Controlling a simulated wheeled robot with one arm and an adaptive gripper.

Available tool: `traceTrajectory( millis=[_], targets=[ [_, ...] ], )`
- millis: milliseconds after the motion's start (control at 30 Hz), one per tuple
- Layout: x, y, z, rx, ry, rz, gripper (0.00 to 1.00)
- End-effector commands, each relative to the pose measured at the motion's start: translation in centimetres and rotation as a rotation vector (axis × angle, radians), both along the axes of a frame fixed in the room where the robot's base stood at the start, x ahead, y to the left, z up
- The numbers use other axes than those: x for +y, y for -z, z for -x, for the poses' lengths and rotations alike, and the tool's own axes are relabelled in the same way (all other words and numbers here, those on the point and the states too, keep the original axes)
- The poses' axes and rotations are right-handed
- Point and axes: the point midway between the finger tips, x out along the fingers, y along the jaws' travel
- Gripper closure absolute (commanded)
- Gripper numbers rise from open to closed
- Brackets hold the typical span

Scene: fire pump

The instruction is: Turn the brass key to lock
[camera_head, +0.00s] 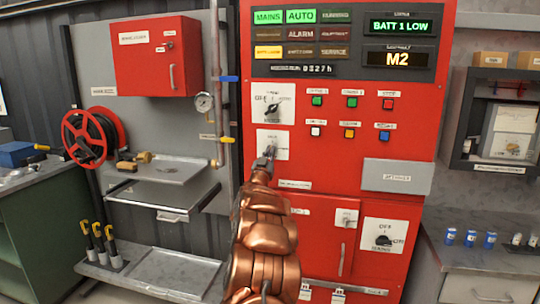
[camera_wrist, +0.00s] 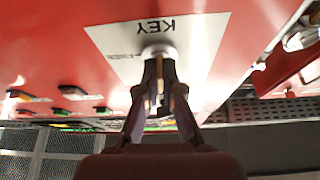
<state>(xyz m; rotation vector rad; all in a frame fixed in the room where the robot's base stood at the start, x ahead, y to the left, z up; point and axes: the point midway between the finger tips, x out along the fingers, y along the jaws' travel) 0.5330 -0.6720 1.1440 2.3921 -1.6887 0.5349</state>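The white plate marked KEY (camera_head: 280,138) is on the red panel, below the OFF selector. It also shows upside down in the wrist view (camera_wrist: 120,45), with a round silver lock (camera_wrist: 158,48) in it. A thin strip of the brass key (camera_wrist: 159,64) shows at the lock, between my fingertips. My gripper (camera_wrist: 161,72) points straight at the lock, and its two fingers close in on both sides of the key. In the head view my gripper (camera_head: 264,163) and copper arm cover the lower part of the plate. The key's turn angle is hard to read.
The selector knob (camera_head: 271,108) sits just above the plate, and several coloured buttons (camera_head: 352,102) lie to the right. A grey flap (camera_head: 397,176) and a lower OFF selector (camera_head: 384,240) are further right. A copper pipe (camera_head: 221,125) runs down left of the panel.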

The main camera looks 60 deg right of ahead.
Motion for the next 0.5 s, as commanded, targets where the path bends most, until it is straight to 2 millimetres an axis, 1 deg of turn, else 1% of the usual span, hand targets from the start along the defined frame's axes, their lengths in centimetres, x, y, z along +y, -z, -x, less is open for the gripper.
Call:
traceTrajectory(
  millis=[33,200,500],
  targets=[
    [0.01,-0.34,0.08,0.015,0.0,0.013,1.0],
    [-0.01,-0.4,0.09,0.059,0.0,0.029,1.0],
    [0.07,-0.51,-0.01,0.079,-0.001,0.038,1.0]
  ],
)
